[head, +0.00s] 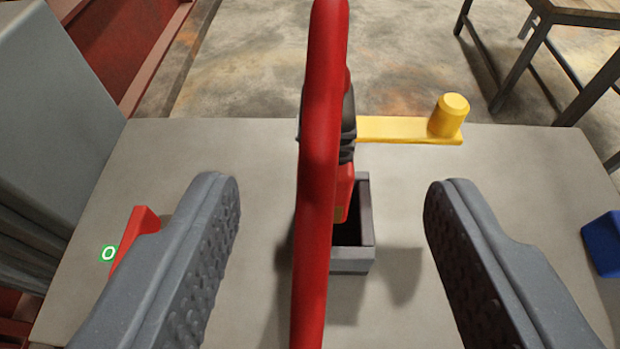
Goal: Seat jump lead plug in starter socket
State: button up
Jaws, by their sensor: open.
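The jump lead plug (346,185) has a red body and a black ribbed collar, and it stands between my fingers near the middle of the head view. Its thick red cable (318,160) runs down the picture in front of it and hides much of its left side. The socket (351,261) is a dark grey open-topped box on the grey panel. The plug overlaps the box's left and rear part; I cannot tell how deep it sits in it. My gripper (332,188) is open, one finger on each side, with clear gaps to cable and plug.
A yellow bar with a round knob (448,116) lies behind and right of the socket. A red lever (137,233) beside a green "O" label (108,253) is close to my left finger. A blue block (604,244) is far right. A grey cabinet (55,100) borders the left.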

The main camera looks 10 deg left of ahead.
aim_at(326, 101)
jog(key=x, duration=0.7)
jog(key=shift+w+f, duration=0.1)
jog(key=shift+w, duration=0.1)
jog(key=shift+f+p+x, duration=0.2)
jog(key=shift+x, duration=1.1)
jog(key=shift+f+p+x, duration=0.15)
jog(key=shift+x, duration=1.2)
jog(key=shift+s+a, duration=0.1)
jog(key=shift+s, duration=0.05)
grip_shut()
